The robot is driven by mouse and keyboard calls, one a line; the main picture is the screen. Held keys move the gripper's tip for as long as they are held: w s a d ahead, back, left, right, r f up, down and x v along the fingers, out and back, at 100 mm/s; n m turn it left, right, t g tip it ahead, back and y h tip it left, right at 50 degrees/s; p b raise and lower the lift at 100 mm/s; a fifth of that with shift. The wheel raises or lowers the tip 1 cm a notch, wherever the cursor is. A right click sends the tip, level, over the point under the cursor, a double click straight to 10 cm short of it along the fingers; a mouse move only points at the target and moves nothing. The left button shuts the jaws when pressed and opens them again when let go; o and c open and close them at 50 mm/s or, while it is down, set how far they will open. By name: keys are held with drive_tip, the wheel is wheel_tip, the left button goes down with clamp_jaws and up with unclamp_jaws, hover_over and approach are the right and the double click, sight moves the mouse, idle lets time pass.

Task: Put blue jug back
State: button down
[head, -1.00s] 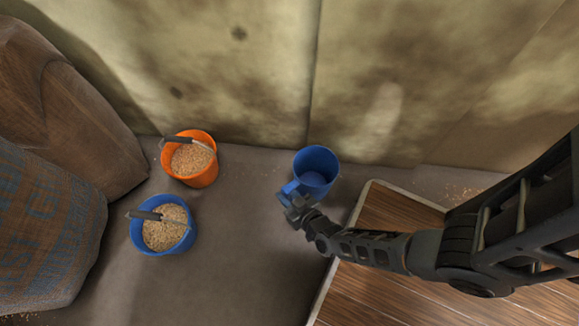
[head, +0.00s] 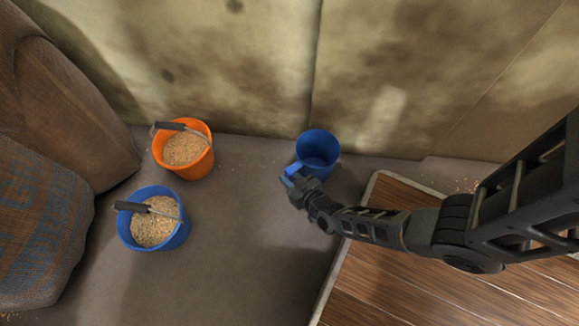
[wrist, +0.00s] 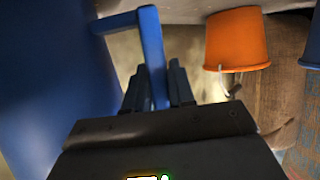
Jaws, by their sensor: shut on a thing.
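The blue jug (head: 318,150) is near the wall in the head view, right of the middle. It looks empty and its opening faces up toward the camera. My gripper (head: 296,182) is at the jug's lower left side, shut on its handle. In the wrist view the jug's blue wall (wrist: 45,70) fills the left side, and its handle (wrist: 152,50) runs down between the gripper fingers (wrist: 158,88). Whether the jug's base touches the floor cannot be told.
An orange bucket (head: 207,160) and a blue bucket (head: 178,240), both holding grain, stand on the floor to the left. Large sacks (head: 50,110) lie at the far left. A wooden platform (head: 400,280) is at the lower right. Floor between buckets and platform is clear.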

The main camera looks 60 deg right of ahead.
drive_tip(key=shift+f, duration=0.1)
drive_tip(key=c, duration=1)
unclamp_jaws()
drive_tip(key=shift+o, duration=0.2)
